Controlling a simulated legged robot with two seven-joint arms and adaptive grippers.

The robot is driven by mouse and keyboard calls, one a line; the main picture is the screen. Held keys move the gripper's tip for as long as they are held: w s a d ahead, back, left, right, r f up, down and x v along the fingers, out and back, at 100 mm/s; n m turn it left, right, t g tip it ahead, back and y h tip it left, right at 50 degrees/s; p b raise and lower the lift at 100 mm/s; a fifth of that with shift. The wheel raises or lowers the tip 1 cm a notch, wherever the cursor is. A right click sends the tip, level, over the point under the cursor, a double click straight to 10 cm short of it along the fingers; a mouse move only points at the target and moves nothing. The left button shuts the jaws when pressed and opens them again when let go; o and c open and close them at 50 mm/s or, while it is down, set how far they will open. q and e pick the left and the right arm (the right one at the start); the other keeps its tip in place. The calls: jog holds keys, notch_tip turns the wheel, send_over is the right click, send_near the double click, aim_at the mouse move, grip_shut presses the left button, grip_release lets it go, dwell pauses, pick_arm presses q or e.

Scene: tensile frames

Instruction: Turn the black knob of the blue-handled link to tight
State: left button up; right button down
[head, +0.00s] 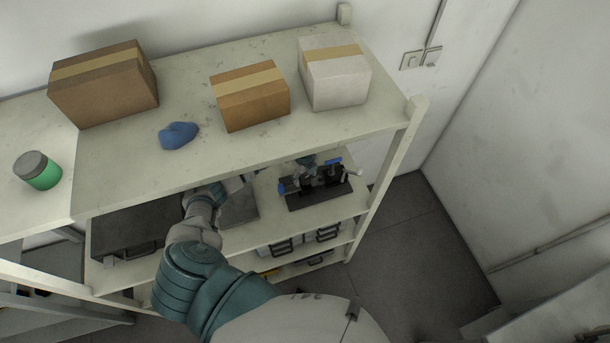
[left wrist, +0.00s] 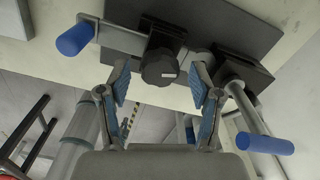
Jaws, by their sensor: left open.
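The black knob (left wrist: 161,67) shows in the left wrist view, with a small white mark on its face. It sits on a grey bar link that ends in a blue handle (left wrist: 75,38) at the left. A second blue handle (left wrist: 265,143) hangs from a rod at the right. My left gripper (left wrist: 158,84) is open, with a blue-padded finger on either side below the knob; I cannot tell whether either touches it. In the head view the black frame (head: 318,193) stands on the middle shelf, and the shelf above partly hides my left arm. My right gripper is not in view.
The top shelf (head: 335,118) holds a brown box (head: 105,90), an orange-brown box (head: 250,101), a white box (head: 335,80), a blue lump (head: 178,135) and a green jar (head: 40,176). A dark case (head: 138,232) lies left of my arm.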

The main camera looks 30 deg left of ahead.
pick_arm(q)
jog(key=shift+f, duration=0.5)
jog(key=c, duration=1.1)
jog(key=shift+c, duration=0.2)
